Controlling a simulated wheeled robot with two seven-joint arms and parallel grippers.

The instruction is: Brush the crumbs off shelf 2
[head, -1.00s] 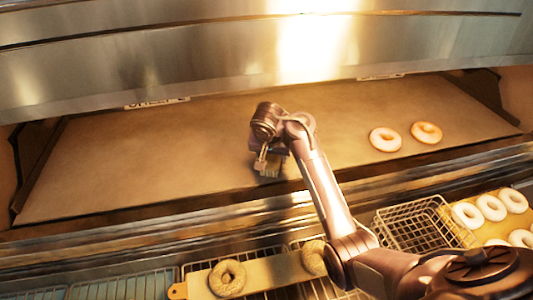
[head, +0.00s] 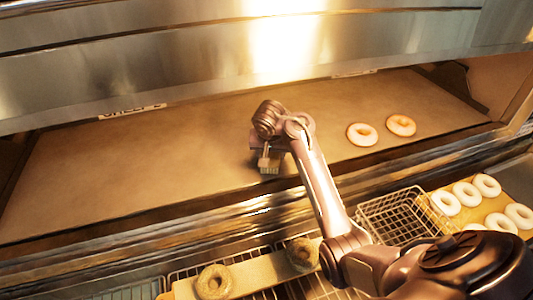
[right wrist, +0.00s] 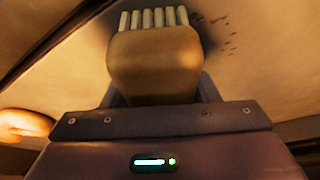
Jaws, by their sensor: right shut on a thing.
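My right gripper (head: 266,150) reaches over the tan oven shelf (head: 110,165) and is shut on a brush (head: 269,168). In the right wrist view the brush (right wrist: 155,62) shows as a brown block with a row of pale bristles, between the two fingers of the gripper (right wrist: 155,95). Small dark crumbs (right wrist: 226,42) lie on the shelf surface (right wrist: 275,45) just to the right of the bristles. I cannot tell whether the bristles touch the shelf. The number on the shelf label (head: 132,110) is not readable. My left gripper is not in view.
Two bagels (head: 362,134) (head: 401,125) lie on the shelf to the right of the brush. A metal hood (head: 150,65) hangs over the shelf's back. In front are a wire basket (head: 392,213), a board with pale rings (head: 466,194) and a board with bagels (head: 214,282).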

